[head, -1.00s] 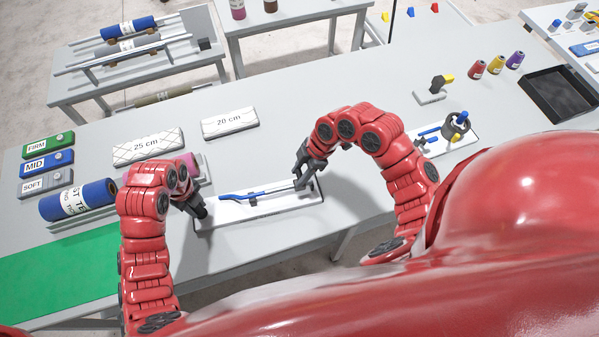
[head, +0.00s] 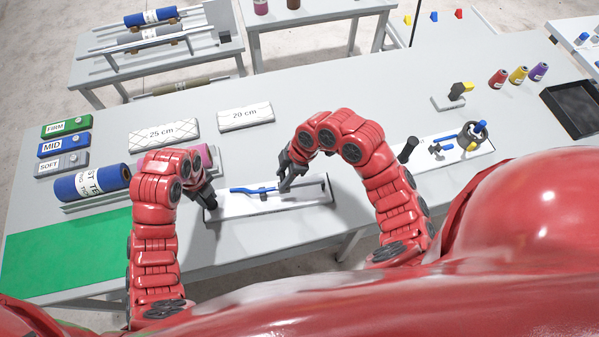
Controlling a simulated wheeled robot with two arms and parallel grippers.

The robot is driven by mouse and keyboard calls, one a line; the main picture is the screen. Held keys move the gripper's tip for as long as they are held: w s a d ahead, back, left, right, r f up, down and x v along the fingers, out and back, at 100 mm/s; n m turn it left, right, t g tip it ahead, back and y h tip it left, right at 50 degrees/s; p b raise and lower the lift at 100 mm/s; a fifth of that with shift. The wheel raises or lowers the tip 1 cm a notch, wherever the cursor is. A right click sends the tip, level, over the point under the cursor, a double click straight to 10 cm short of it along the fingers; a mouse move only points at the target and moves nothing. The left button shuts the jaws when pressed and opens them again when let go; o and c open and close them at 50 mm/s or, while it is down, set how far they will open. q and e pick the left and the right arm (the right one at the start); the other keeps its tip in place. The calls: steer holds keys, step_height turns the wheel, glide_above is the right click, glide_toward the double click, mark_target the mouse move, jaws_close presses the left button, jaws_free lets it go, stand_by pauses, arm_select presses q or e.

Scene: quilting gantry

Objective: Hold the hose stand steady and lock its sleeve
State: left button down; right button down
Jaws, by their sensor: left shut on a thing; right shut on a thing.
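The hose stand is a long white base (head: 240,211) near the table's front edge, with a blue hose (head: 250,189) and a thin rail along its top. A small dark post (head: 325,184) stands at its right end. My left gripper (head: 208,203) is shut on the stand's left end. My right gripper (head: 284,184) is shut at the right end of the blue hose, apparently on the sleeve, which its fingers mostly hide. Whether the sleeve is locked is too small to tell.
A second white board (head: 420,158) with a ring and blue parts lies to the right, beside a black upright handle (head: 408,149). White padded blocks (head: 165,133) lie behind. A blue roll (head: 92,183) is at left.

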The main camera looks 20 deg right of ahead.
arm_select(q)
steer(key=shift+s+d+f, duration=0.1)
steer(key=shift+s+f, duration=0.1)
arm_select(e)
steer(key=shift+a, duration=0.5)
steer(key=shift+c, duration=2)
jaws_free()
steer(key=shift+a, duration=0.1)
steer(key=shift+d+r, duration=0.15)
steer(key=shift+d, duration=0.05)
arm_select(q)
steer(key=shift+w, duration=0.1)
arm_select(e)
steer(key=v, duration=1.1)
steer(key=shift+r, duration=0.35)
steer(key=shift+s+d, duration=0.1)
